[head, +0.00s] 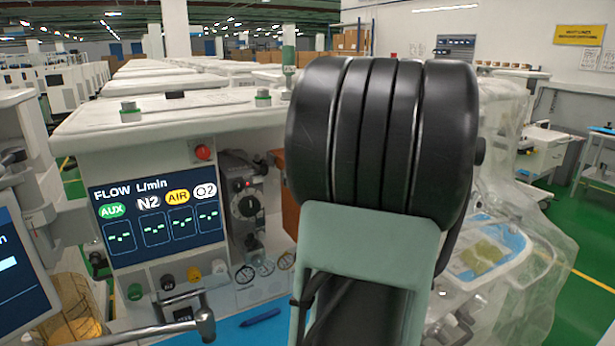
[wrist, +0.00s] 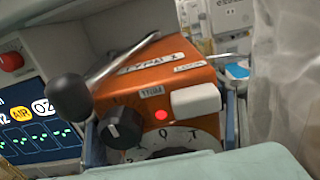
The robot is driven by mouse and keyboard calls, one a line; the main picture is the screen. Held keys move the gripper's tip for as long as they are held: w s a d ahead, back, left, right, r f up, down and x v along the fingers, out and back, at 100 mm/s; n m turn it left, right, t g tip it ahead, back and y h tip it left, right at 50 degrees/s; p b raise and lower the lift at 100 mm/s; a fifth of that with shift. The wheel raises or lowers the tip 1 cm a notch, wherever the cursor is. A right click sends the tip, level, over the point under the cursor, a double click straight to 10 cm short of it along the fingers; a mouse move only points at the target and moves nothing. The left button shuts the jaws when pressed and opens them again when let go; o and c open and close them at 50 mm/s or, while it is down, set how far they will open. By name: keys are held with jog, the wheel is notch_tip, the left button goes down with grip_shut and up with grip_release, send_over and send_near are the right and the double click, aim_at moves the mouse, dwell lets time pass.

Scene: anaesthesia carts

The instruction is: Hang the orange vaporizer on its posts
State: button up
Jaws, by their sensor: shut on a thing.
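The orange vaporizer (wrist: 190,83) fills the middle of the wrist view and looks tilted there. It has a black dial (wrist: 124,128), a white block, a red light and a lever with a black knob (wrist: 70,97) across its top. My gripper (wrist: 163,130) is shut on it, with dark fingers along its left and right sides. In the head view, only a strip of the vaporizer (head: 288,193) shows left of my arm, beside the machine's front. My arm hides my gripper there. I cannot make out the posts in either view.
The flow screen (head: 155,220) and a grey unit with a dial (head: 243,205) are left of the vaporizer. Clear plastic sheeting (head: 535,240) drapes equipment at right. A grey bar (head: 140,334) crosses the lower left.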

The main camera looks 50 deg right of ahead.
jog(key=b+x, duration=0.3)
jog(key=x, duration=1.1)
dwell(0.6)
jog(key=shift+r, duration=0.1)
jog(key=shift+a+b, duration=0.1)
jog(key=shift+b, duration=0.8)
dwell(1.8)
jog(key=shift+f+b, duration=1.3)
jog(key=shift+b, duration=0.05)
jog(key=o, duration=2)
jog(key=shift+r, duration=0.1)
jog(key=shift+o, duration=0.7)
jog(key=v, duration=1.2)
jog(key=shift+s, duration=0.1)
